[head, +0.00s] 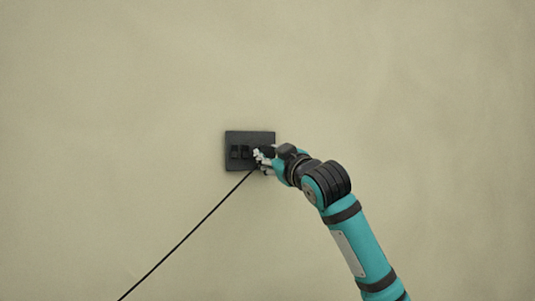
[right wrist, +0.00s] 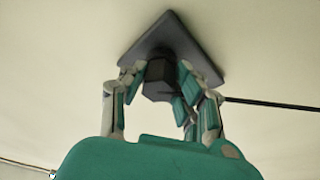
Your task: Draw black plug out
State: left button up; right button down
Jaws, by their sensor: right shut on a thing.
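A dark rectangular wall plate (head: 229,162) sits in the middle of the head view, with small black blocks on its face. The right gripper (head: 263,157) is at the plate's right half, its arm coming from the lower right. In the right wrist view the right gripper (right wrist: 160,85) is shut on the black plug (right wrist: 157,75), a dark block between its fingers. The plug stands against the plate (right wrist: 190,42); whether it is fully seated cannot be told. The gripper hides most of the plug in the head view. The left gripper is not in view.
A thin black cable (head: 185,238) runs from near the gripper down to the lower left; it also shows in the right wrist view (right wrist: 270,103). The plain beige wall (head: 120,90) around the plate is clear.

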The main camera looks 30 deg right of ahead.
jog(key=shift+s, duration=0.2)
jog(key=shift+s+a+b, duration=0.25)
jog(key=shift+s+b, duration=0.2)
jog(key=shift+s, duration=0.45)
jog(key=shift+s+a, duration=0.1)
jog(key=shift+s, duration=0.25)
jog(key=shift+r, duration=0.15)
jog(key=s+a+r, duration=0.1)
jog(key=s+r, duration=0.3)
jog(key=r, duration=0.3)
jog(key=shift+s+r+p, duration=0.15)
jog(key=shift+s+p, duration=0.2)
jog(key=shift+p, duration=0.1)
